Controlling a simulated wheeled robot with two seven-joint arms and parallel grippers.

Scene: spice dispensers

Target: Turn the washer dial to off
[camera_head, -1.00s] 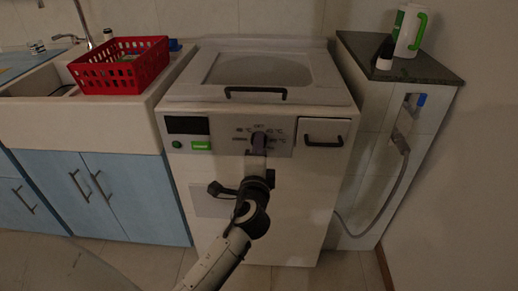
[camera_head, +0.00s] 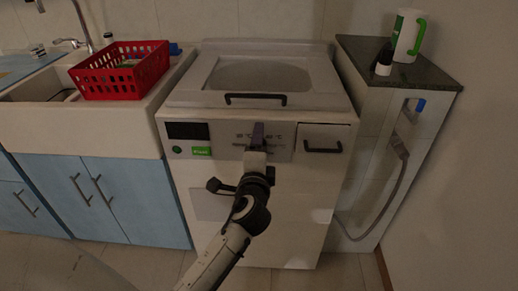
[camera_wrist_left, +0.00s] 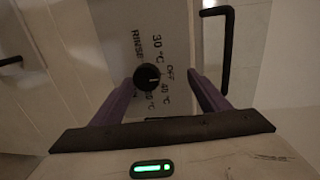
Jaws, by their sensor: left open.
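The washer (camera_head: 300,215) is a white top-loading machine with a grey control panel on its front. Its dial (camera_wrist_left: 147,77) is a small round black knob with a light mark, ringed by RINSE, OFF and temperature labels in the left wrist view. Exactly which label the mark points at is too dark to tell. My left gripper (camera_head: 257,136) is in front of the panel and hides the dial in the head view. Its purple fingers (camera_wrist_left: 162,82) are spread wide and empty. The dial appears just past the tips, closer to the left-hand finger. My right gripper is not in view.
A dark lid handle (camera_head: 256,99) and a drawer handle (camera_head: 322,147) jut out near the panel; the latter is right of the fingers. A red basket (camera_head: 120,72) sits by the sink. A grey hose (camera_head: 385,200) hangs at right.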

